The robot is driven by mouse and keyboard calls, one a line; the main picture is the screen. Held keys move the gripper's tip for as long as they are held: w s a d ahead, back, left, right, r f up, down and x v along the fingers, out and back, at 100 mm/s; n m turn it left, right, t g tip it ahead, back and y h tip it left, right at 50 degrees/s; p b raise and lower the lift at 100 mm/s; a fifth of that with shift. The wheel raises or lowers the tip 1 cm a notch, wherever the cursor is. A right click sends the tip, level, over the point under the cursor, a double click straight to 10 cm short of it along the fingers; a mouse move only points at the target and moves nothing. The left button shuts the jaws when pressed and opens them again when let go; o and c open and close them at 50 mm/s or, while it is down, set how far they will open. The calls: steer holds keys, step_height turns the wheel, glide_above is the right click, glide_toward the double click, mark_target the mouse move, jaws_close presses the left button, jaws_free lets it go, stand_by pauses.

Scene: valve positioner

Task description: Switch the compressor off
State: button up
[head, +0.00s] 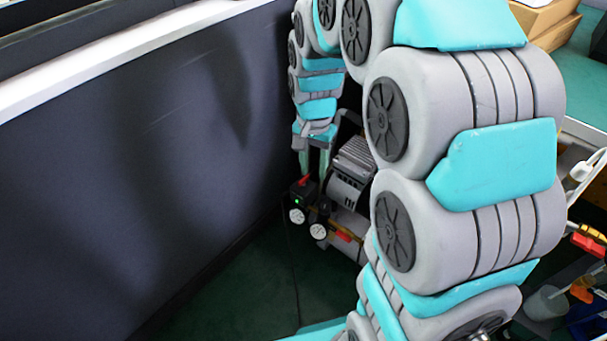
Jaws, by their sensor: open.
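The compressor (352,182) stands on the dark green floor beside the dark panel, partly hidden behind my arm. At its front left is a black switch box (298,193) with a red switch (305,181) on top and a small lit green light. Two round white gauges (297,216) sit below and beside the box. My gripper (313,174) points down just above the switch box, its two fingers apart and nothing visible between them. The left finger appears close to the red switch; I cannot tell whether it touches. The switch's exact position is too small to tell.
A tall dark panel (130,150) with a white top edge runs close along the left. The floor (245,285) in front of the compressor looks clear, apart from a thin dark cable. At right are a cart or shelf with tools and cardboard boxes (545,20).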

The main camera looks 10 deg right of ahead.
mark_target(304, 178)
steer(key=w+f+m, duration=0.1)
steer(key=w+f, duration=0.1)
steer(key=w, duration=0.1)
steer(key=w+f+m, duration=0.1)
steer(key=w+f, duration=0.1)
steer(key=w+f+m, duration=0.1)
steer(key=w+f, duration=0.1)
steer(key=w, duration=0.1)
steer(key=shift+w+t, duration=0.3)
steer(key=shift+w, duration=0.05)
step_height(304, 178, down, 8)
steer(key=shift+r, duration=0.15)
jaws_close()
